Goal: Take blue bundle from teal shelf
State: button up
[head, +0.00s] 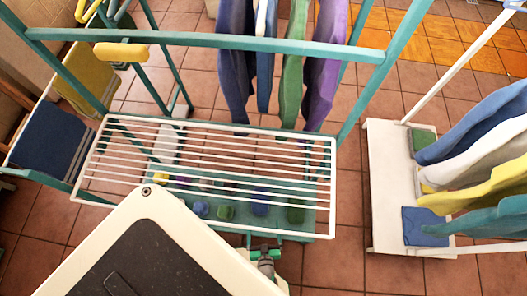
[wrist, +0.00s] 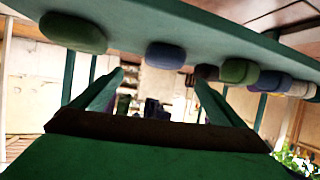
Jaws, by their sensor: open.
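The teal shelf (head: 318,222) is the low board under a white wire rack, with several rolled bundles on it. A blue bundle (head: 261,207) sits toward its right, partly behind the wires. A second blue bundle (head: 201,209) sits farther left. The wrist view looks inverted: the shelf (wrist: 130,25) crosses the top, with the first blue bundle (wrist: 165,55) near the middle. My gripper (head: 266,249) is at the shelf's front edge, close to that bundle. In the wrist view my gripper (wrist: 158,80) has its fingers spread, with nothing between them; the bundle appears just beyond the tips.
A green bundle (head: 297,214) and another green bundle (head: 226,212) flank the first blue one. The white wire rack (head: 333,190) covers the shelf from above. Clothes (head: 325,60) hang behind. A white stand (head: 388,190) with garments is at right; tiled floor lies between.

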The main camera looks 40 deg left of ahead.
aim_at(261, 209)
jog(key=shift+w+a+f, duration=0.15)
jog(key=shift+a+f, duration=0.15)
jog(key=shift+f, duration=0.05)
jog(key=x, duration=0.5)
jog(key=shift+w+a+f, duration=0.1)
jog(key=shift+a+f, duration=0.1)
jog(key=shift+a, duration=0.05)
jog(key=shift+x, duration=2.5)
jog(key=shift+a, duration=0.15)
jog(key=c, duration=1.2)
